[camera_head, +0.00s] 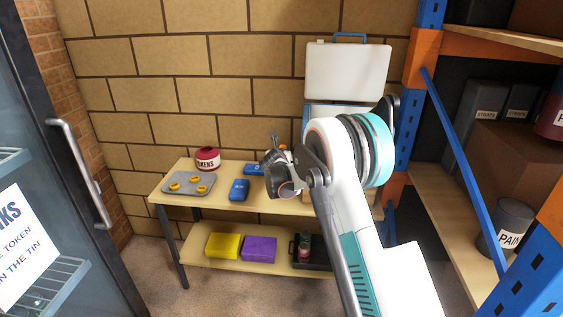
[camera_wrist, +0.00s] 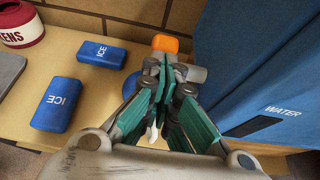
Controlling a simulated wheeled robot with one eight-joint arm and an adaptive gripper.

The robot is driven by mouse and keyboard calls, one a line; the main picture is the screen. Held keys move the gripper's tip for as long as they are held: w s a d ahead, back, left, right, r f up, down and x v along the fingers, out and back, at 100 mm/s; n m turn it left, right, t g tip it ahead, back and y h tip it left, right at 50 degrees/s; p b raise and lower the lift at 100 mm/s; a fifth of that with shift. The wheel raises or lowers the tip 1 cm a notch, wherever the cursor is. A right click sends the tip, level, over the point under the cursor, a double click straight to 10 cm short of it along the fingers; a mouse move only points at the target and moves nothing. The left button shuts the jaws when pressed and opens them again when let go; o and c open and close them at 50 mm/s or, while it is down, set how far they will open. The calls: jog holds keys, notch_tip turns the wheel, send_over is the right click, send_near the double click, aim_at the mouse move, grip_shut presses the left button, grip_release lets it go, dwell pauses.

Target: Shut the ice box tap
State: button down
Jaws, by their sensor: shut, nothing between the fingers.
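The ice box is a tall blue box (camera_wrist: 262,62) labelled WATER, at the right of the wrist view. In the head view my arm hides most of it; its white lid (camera_head: 347,72) stands raised behind. An orange piece (camera_wrist: 165,43), apparently the tap's handle, and a grey stub (camera_wrist: 192,74) show just beyond my fingertips. My gripper (camera_wrist: 165,66) is shut and empty, its fingertips close to the grey stub; I cannot tell if they touch. My gripper (camera_head: 275,140) also shows in the head view, above the table. Whether the tap is open is unclear.
Two blue ICE packs (camera_wrist: 102,54) (camera_wrist: 57,104) lie on the wooden table (camera_wrist: 78,50), left of my gripper. A red TOKENS tin (camera_head: 207,158) and a grey tray (camera_head: 178,183) with yellow rings are further left. A blue-framed shelf rack (camera_head: 410,110) stands right.

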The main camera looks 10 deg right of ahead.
aim_at(283, 145)
jog(key=shift+w+d+r+p, duration=0.25)
jog(key=shift+w+r+p, duration=0.35)
jog(key=shift+w+r, duration=0.35)
jog(key=shift+s+r, duration=0.15)
jog(key=shift+r, duration=0.05)
jog(key=shift+r+p, duration=0.3)
jog(key=shift+r, duration=0.4)
jog(key=shift+s+a, duration=0.1)
